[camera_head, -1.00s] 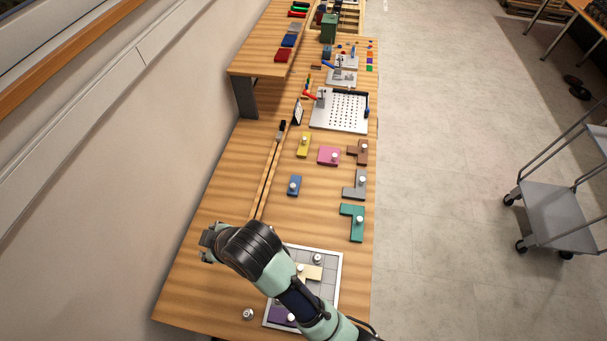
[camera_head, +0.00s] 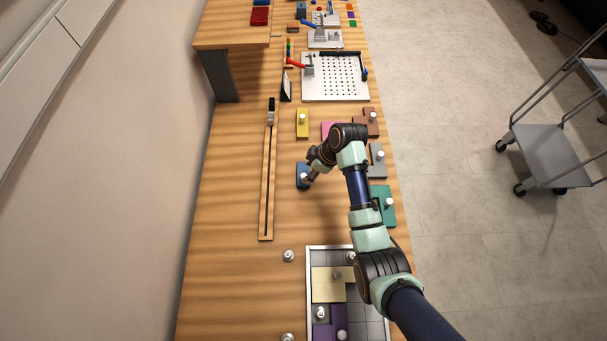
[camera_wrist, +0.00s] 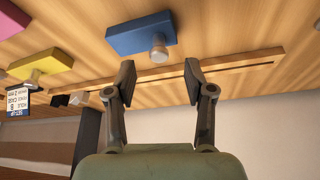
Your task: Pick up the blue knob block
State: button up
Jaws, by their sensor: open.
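The blue knob block (camera_head: 301,170) is a small flat blue piece with a pale round knob. It lies on the wooden table, left of the pink and grey blocks. In the wrist view the blue block (camera_wrist: 141,33) is at the top centre, with its knob (camera_wrist: 159,47) pointing toward my gripper. My gripper (camera_head: 309,176) is beside and over the block in the head view, hiding part of it. In the wrist view my gripper (camera_wrist: 159,78) has its two fingers spread apart. The knob appears beyond the fingertips, roughly in line with the gap between them. Nothing is held.
Nearby lie a yellow block (camera_head: 302,124), a pink block (camera_head: 328,131), a brown block (camera_head: 371,128), a grey block (camera_head: 377,165) and a green block (camera_head: 387,214). A slotted wooden rail (camera_head: 267,190) runs along the left. A gridded tray (camera_head: 308,290) is in front.

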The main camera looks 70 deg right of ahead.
jog(key=x, duration=0.4)
jog(key=shift+f+b, duration=0.25)
jog(key=shift+b, duration=0.05)
jog(key=shift+c, duration=0.3)
grip_shut()
notch_tip(320, 180, up, 28)
jog(key=p, duration=1.1)
jog(key=shift+p, duration=0.35)
